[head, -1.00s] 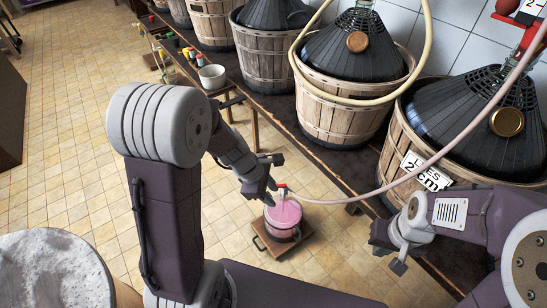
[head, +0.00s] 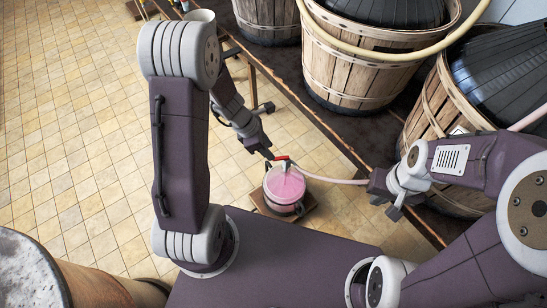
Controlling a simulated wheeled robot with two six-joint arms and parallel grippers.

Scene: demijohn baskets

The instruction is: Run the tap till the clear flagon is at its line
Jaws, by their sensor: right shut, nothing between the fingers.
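The clear flagon (head: 284,191) stands on the floor on a small wooden board, with pink liquid or froth showing in it. Its fill line is too small to make out. A tap with a red handle (head: 281,158) sits over its mouth, on the end of a pink hose (head: 330,179). My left gripper (head: 267,153) is at the red handle, from the left; whether its fingers are closed on it is too small to tell. My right gripper (head: 384,200) is shut and empty, to the right of the flagon, with the hose passing behind or beside it.
Wicker-and-wood baskets with dark demijohns (head: 365,65) stand on a dark bench (head: 330,130) along the back right. A pale yellow hose (head: 400,55) loops over one basket. A barrel-like top (head: 25,275) is at bottom left. The tiled floor (head: 75,130) at left is clear.

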